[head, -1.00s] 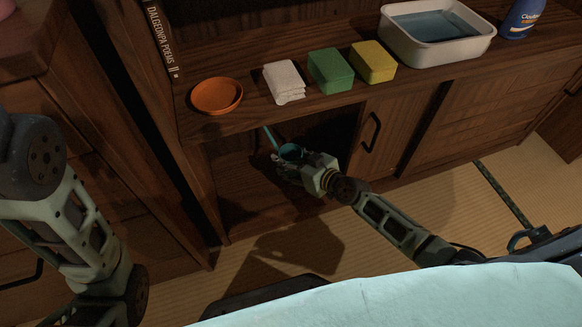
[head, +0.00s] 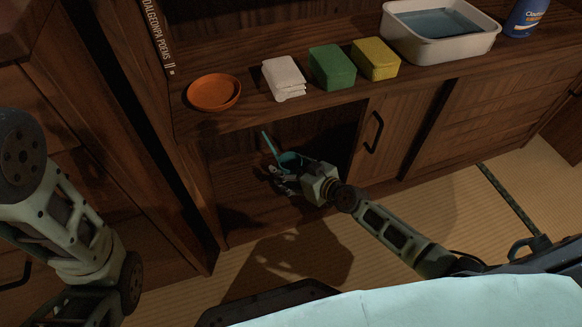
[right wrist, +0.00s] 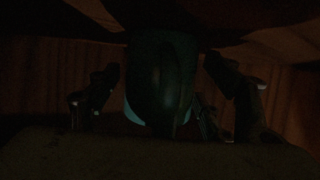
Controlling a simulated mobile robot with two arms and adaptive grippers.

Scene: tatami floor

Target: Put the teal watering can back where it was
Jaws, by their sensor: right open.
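The teal watering can (head: 290,160) stands inside the open lower cabinet compartment, its long spout pointing up and to the left. In the head view my right gripper (head: 283,180) is in the compartment at the can, partly covering it. In the dark right wrist view the can (right wrist: 160,80) is between the two spread fingers of my right gripper (right wrist: 165,105), with gaps visible on both sides. My left arm comes in at the left edge of the head view, and its gripper is out of the picture.
On the cabinet top (head: 240,118) are an orange dish (head: 214,92), a white cloth stack (head: 284,79), a green block (head: 332,67), a yellow block (head: 376,59) and a white basin of water (head: 440,45). A closed door (head: 392,135) borders the compartment on the right.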

